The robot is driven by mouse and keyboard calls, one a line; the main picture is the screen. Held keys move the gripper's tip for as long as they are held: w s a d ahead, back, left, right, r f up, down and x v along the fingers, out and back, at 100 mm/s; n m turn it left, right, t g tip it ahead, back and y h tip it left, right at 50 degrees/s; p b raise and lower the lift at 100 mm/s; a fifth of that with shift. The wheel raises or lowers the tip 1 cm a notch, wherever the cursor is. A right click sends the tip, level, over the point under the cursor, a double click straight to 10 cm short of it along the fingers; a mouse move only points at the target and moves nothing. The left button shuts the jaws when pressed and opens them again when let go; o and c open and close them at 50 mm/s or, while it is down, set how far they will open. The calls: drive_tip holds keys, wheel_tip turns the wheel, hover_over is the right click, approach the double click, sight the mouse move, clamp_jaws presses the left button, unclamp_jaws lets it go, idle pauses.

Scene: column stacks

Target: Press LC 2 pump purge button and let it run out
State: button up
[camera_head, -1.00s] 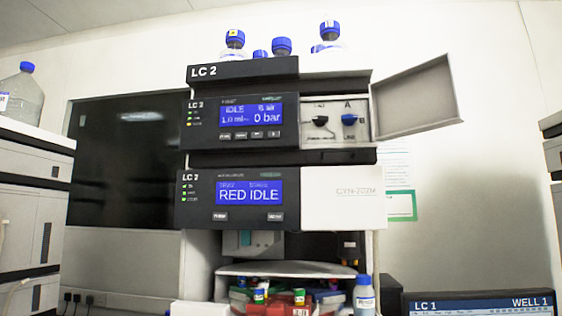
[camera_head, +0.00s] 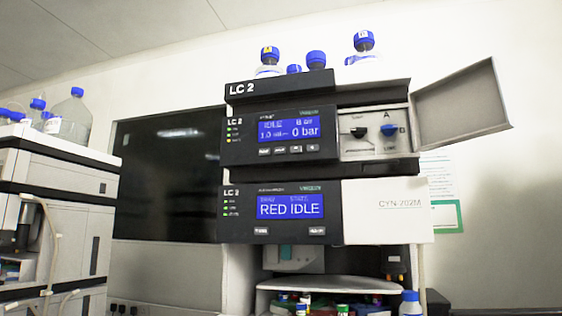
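The LC 2 stack (camera_head: 275,90) stands in the middle of the head view. Its upper module is the pump (camera_head: 240,140), with a blue screen (camera_head: 290,130) reading IDLE and 0 bar. A row of small buttons (camera_head: 288,150) sits under that screen; their labels are too small to read. To the right is an open bay with a black knob (camera_head: 359,132) and a blue knob (camera_head: 389,130). The pump's door (camera_head: 460,100) stands swung open to the right. The lower module's screen (camera_head: 290,206) reads RED IDLE. My gripper is not in view.
Blue-capped bottles (camera_head: 363,42) stand on top of the stack. Another instrument stack (camera_head: 60,200) is at the left, with bottles on top. A dark panel (camera_head: 165,180) is behind.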

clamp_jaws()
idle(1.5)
